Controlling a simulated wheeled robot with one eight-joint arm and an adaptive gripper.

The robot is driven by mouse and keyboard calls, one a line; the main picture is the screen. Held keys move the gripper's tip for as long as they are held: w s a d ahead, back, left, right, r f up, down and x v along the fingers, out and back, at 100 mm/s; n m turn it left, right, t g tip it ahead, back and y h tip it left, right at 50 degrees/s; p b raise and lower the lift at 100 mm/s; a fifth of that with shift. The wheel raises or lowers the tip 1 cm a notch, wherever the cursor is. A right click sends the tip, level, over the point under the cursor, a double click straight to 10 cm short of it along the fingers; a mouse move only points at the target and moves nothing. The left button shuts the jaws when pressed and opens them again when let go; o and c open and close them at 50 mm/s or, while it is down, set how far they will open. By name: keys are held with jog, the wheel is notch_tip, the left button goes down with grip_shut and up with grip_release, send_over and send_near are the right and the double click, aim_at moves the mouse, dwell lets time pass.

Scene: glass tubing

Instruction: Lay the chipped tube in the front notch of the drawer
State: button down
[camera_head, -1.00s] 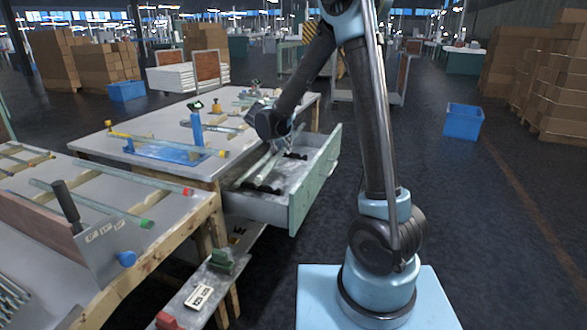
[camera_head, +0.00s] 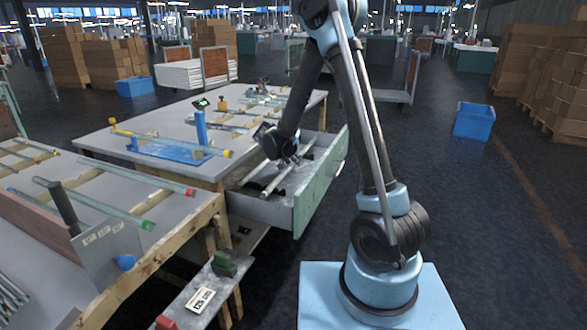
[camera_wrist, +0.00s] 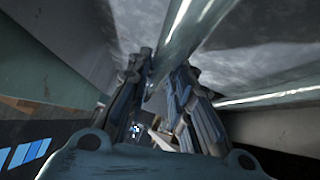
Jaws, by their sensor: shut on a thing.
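The drawer (camera_head: 266,212) is pulled out from the middle table, with a pale green front. My gripper (camera_head: 291,160) is low over the drawer's inside. In the wrist view my gripper (camera_wrist: 160,92) is shut on a clear glass tube (camera_wrist: 185,38) that runs between its fingers. I take this for the chipped tube; no chip can be made out. Another glass tube (camera_wrist: 275,97) lies to the right in the wrist view. In the head view a pale tube (camera_head: 275,181) slants across the drawer below my gripper. The notches are too small or hidden to tell apart.
The middle table (camera_head: 105,142) carries a blue stand (camera_head: 172,148) and more tubes. The near left bench (camera_head: 175,210) holds tubes on wooden rails and an upright plate (camera_head: 105,250). The drawer's front wall (camera_head: 322,178) stands close to my arm. Open floor lies to the right.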

jog(key=shift+f, duration=1.6)
jog(key=shift+f, duration=0.1)
jog(key=c, duration=1.4)
grip_release()
jog(key=v, duration=1.2)
jog(key=shift+s, duration=0.1)
